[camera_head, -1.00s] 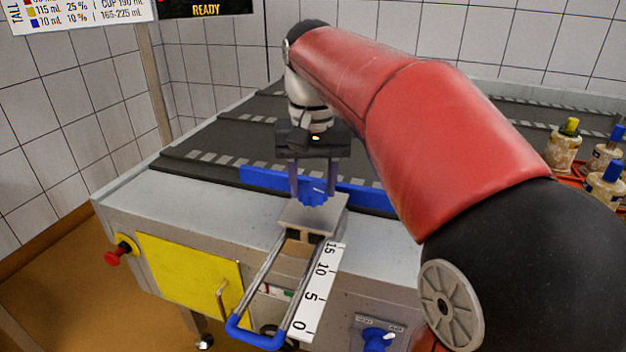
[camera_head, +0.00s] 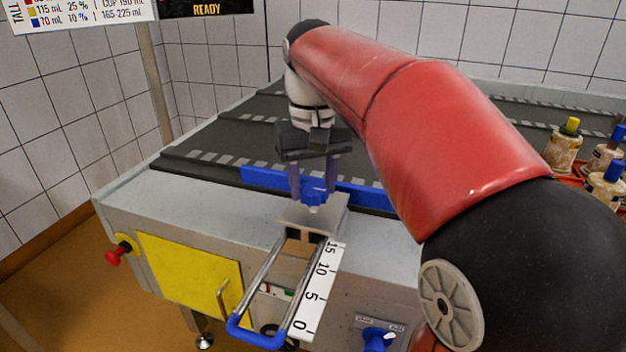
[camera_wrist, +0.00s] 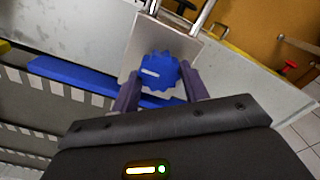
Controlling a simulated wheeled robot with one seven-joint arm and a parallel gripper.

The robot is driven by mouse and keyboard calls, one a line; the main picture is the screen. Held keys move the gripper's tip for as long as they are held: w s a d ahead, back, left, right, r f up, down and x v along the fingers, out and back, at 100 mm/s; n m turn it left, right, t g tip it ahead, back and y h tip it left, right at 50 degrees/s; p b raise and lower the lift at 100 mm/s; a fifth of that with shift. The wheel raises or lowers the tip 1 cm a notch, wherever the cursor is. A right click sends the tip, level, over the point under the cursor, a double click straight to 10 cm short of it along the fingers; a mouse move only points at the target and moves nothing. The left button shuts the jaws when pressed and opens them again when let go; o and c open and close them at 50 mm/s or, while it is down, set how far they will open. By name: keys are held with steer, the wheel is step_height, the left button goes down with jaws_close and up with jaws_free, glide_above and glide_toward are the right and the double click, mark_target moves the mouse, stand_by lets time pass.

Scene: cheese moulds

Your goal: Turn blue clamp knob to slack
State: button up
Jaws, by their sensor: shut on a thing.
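The blue clamp knob (camera_head: 314,197) sits on a grey metal block (camera_head: 296,214) at the edge of the conveyor machine. In the wrist view the knob (camera_wrist: 160,71) is a toothed blue disc with a short white mark on its left part. My gripper (camera_head: 314,190) points down over it, its two purple fingers on either side of the knob and shut on it. In the wrist view the fingers (camera_wrist: 160,88) flank the knob's near part.
A rail frame with a blue handle (camera_head: 255,337) and a white 0-15 scale (camera_head: 316,291) extends from the block. A blue bar (camera_head: 262,180) lies along the belt behind. A red button (camera_head: 112,258) is at left. Several capped jars (camera_head: 563,150) stand at right.

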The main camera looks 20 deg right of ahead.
mark_target(313, 188)
steer(key=o, duration=1)
step_height(313, 188, up, 8)
steer(key=shift+f, duration=0.1)
